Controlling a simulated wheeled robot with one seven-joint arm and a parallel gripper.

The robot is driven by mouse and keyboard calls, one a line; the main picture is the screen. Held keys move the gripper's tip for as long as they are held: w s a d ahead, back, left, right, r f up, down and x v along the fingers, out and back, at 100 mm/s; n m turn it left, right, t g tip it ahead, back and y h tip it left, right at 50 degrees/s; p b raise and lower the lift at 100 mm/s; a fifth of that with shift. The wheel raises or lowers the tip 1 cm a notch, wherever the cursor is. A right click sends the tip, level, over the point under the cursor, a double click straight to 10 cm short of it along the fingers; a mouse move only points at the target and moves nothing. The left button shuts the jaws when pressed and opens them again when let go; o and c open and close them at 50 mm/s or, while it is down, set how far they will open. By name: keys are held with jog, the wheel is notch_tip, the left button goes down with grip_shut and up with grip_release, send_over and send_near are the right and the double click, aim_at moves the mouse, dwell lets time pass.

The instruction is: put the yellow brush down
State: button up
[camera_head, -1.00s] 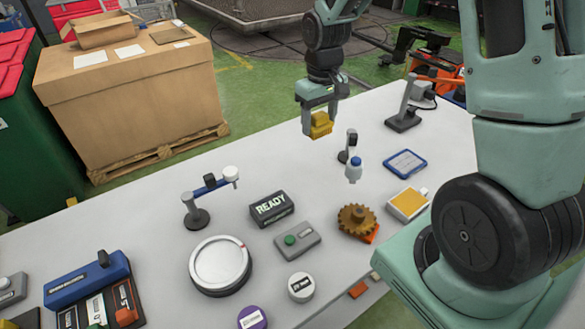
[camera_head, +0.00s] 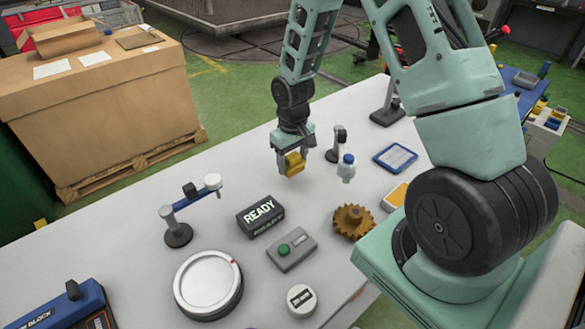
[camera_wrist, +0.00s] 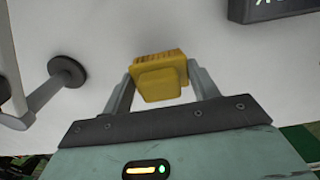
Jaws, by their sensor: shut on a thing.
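The yellow brush (camera_head: 291,164) is a small yellow block, held between the fingers of my gripper (camera_head: 293,158). My gripper is shut on it near the far edge of the white table (camera_head: 240,170). In the wrist view the brush (camera_wrist: 160,76) sits between the two fingertips, with its darker ridged side facing the white table top. It appears to be above the table. Whether its lower end touches the surface I cannot tell.
A black READY sign (camera_head: 260,216) stands in front of my gripper. A lamp-like stand (camera_head: 178,234) is to the left. A blue-capped bottle (camera_head: 346,168) and a small black-topped stand (camera_head: 337,143) are close on the right. Table space left of my gripper is clear.

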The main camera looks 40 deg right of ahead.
aim_at(293, 169)
jog(key=shift+f+p, duration=0.3)
jog(key=shift+f, duration=1.5)
jog(key=shift+f, duration=0.2)
jog(key=o, duration=0.9)
jog(key=shift+r, duration=0.15)
